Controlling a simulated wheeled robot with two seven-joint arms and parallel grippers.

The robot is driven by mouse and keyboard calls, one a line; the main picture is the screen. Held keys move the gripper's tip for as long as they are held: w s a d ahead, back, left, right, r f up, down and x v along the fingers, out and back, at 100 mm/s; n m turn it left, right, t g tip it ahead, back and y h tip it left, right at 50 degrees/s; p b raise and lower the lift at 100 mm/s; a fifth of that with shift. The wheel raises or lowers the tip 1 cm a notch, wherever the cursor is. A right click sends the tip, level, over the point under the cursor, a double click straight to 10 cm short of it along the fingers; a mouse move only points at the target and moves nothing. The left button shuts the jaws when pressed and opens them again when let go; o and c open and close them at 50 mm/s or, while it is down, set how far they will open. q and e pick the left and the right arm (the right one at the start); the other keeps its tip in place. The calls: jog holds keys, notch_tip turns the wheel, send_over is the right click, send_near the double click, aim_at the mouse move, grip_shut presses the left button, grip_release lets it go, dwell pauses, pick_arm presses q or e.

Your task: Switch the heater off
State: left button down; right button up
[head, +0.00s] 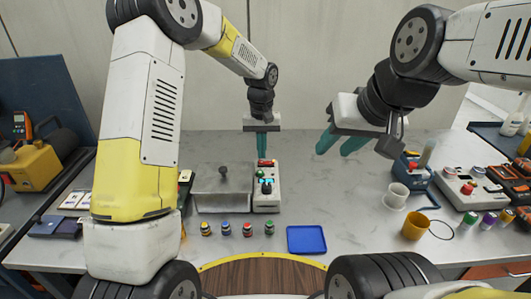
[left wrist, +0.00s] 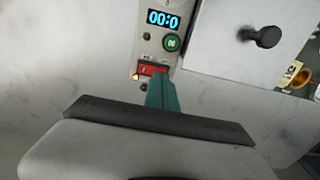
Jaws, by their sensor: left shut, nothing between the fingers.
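The heater's white control panel (head: 266,196) stands beside a grey metal box with a black knob (head: 223,188) on the table. A small pale lamp (left wrist: 135,77) sits beside the switch. My left gripper (head: 262,151) is shut and empty, pointing down at the panel's far end. Its teal fingertips (left wrist: 160,84) are at the red switch and partly cover it; contact is unclear. My right gripper (head: 340,143) is open and empty above the table.
Several small capped jars (head: 226,229) stand in a row in front of the heater. A blue tray (head: 306,239) lies to their right. A white cup (head: 396,195), an orange mug (head: 415,226) and another device (head: 463,188) stand further right. The table between heater and cups is clear.

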aim_at(262, 161)
pick_arm(q)
jog(key=shift+f, duration=0.95)
dwell(0.3)
jog(key=shift+r, duration=3.55)
